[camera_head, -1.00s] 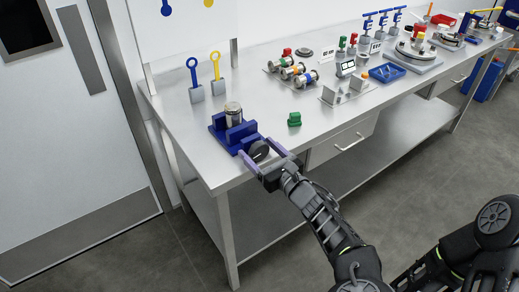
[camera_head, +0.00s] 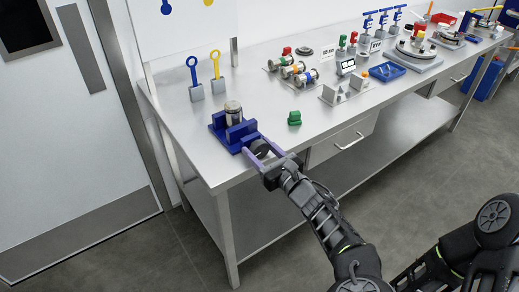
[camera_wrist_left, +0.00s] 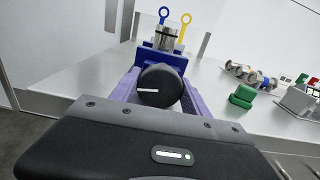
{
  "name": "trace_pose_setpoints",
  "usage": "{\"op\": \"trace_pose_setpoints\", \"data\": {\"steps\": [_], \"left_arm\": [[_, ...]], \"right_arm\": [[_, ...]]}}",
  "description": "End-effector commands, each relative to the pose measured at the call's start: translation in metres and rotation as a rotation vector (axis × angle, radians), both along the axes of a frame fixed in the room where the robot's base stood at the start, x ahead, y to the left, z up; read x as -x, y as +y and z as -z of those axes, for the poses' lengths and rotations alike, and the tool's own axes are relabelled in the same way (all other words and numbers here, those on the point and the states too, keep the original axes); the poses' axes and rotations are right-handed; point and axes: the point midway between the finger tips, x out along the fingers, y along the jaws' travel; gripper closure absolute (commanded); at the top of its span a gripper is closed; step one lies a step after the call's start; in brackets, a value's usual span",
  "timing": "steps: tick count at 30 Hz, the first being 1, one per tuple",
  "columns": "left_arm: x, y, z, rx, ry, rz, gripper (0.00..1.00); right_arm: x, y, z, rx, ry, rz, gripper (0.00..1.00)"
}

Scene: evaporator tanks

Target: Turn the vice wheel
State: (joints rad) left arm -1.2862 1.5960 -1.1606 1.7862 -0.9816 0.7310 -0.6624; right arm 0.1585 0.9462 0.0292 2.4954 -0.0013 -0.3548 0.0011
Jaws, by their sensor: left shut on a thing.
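A blue vice (camera_head: 230,130) stands near the front left end of the steel bench, with a metal cylinder (camera_head: 234,112) upright in it. Its round black wheel (camera_head: 260,148) faces the bench's front edge. The wheel also shows in the left wrist view (camera_wrist_left: 160,88), with a white mark on its face pointing left, nearly level. My left gripper (camera_head: 256,148) is shut on the wheel, one purple finger on each side of it. The vice's screw is hidden behind the wheel. My right gripper is not in view.
A green block (camera_head: 294,119) lies right of the vice. Blue and yellow ring-topped pieces (camera_head: 215,72) stand behind it. Coloured valves (camera_head: 293,69), a grey block fixture (camera_head: 346,92) and a blue tray (camera_head: 387,72) sit farther right. A drawer handle (camera_head: 348,142) sticks out below the bench top.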

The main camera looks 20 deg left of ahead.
Motion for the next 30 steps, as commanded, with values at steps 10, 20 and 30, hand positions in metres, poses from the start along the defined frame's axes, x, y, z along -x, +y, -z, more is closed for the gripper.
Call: {"op": "trace_pose_setpoints", "data": {"steps": [10, 20, 30], "left_arm": [[0.0, 0.0, 0.004, 0.142, -0.172, 0.001, 0.87], [0.0, 0.0, 0.0, 0.24, -0.289, 0.001, 0.87], [0.0, 0.0, 0.0, 0.238, -0.287, 0.001, 0.27]], "right_arm": [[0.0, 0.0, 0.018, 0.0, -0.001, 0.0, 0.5], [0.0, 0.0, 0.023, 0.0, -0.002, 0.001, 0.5], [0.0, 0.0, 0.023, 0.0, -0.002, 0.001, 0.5]]}}
